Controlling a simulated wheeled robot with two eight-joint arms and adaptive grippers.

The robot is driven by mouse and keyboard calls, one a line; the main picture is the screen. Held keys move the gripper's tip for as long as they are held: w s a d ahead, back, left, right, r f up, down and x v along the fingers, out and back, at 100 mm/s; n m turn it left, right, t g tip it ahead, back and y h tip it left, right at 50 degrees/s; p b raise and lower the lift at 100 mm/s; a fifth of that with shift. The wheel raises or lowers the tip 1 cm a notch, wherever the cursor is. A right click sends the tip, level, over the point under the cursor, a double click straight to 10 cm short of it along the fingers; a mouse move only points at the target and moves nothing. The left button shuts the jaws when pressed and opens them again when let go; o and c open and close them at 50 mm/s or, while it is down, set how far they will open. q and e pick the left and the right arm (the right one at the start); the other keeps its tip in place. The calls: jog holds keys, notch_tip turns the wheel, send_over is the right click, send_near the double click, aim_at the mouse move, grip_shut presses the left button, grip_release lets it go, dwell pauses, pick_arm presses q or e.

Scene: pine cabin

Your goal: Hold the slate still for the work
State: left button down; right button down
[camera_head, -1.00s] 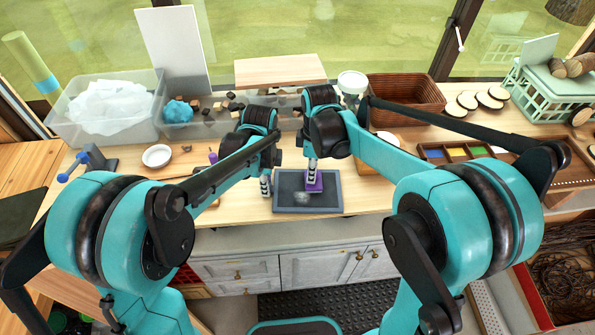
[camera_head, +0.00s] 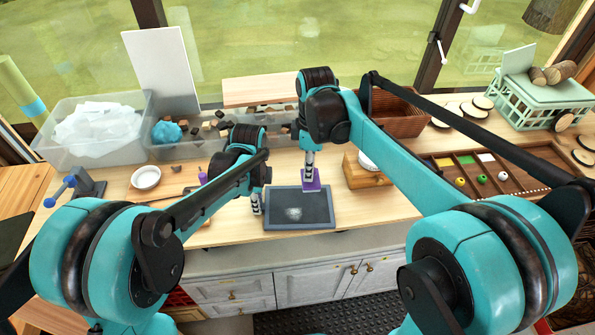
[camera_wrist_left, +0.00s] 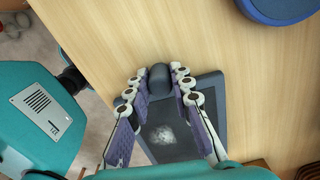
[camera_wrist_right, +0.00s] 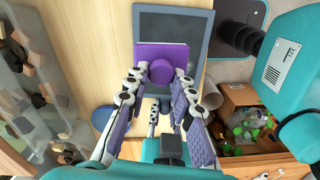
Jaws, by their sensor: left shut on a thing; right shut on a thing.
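The slate (camera_head: 318,213), a dark board with a grey frame, lies on the workbench at the front middle. A pale chalky smudge (camera_head: 293,213) is near its middle. My left gripper (camera_head: 256,205) is at the slate's left edge; in the left wrist view it is shut on a dark rounded grip (camera_wrist_left: 159,78) at the edge of the slate (camera_wrist_left: 212,98). My right gripper (camera_head: 309,163) is shut on the knob of a purple block (camera_head: 312,182). The block is over the slate's far part; whether it touches is unclear. The right wrist view shows it over the slate (camera_wrist_right: 175,22).
A clear tub (camera_head: 95,138) and a bin with a blue ball (camera_head: 167,132) stand behind. Bench right of the slate is clear.

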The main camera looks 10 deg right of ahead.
dwell(0.4)
pick_arm(q)
jog(key=c, duration=1.3)
grip_release()
jog(key=shift+o, duration=0.2)
jog(key=shift+r, duration=0.1)
notch_tip(320, 180, up, 12)
jog(key=shift+s+a, duration=0.1)
